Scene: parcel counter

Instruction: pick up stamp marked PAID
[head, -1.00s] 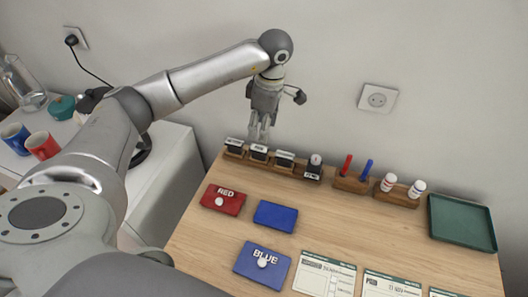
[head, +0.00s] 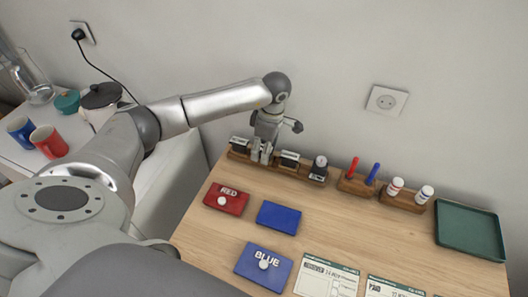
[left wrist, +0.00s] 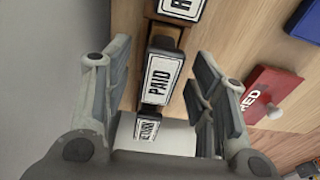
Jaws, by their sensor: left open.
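The stamp marked PAID (left wrist: 163,80) has a black body with a white label and stands in a wooden rack. In the left wrist view it lies between the two fingers of my open left gripper (left wrist: 160,72), with a gap on each side. In the head view my left gripper (head: 261,154) points down at the row of stamps and largely hides the PAID stamp. A neighbouring stamp (left wrist: 148,127) shows below it and another (left wrist: 182,8) above it in the wrist view. My right gripper is not in view.
Other stamps (head: 289,160) stand close beside in the rack. A red pad (head: 226,199) and blue pads (head: 279,217) lie in front. Markers, small bottles and a green tray (head: 470,231) are to the right. The wall rises close behind the rack.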

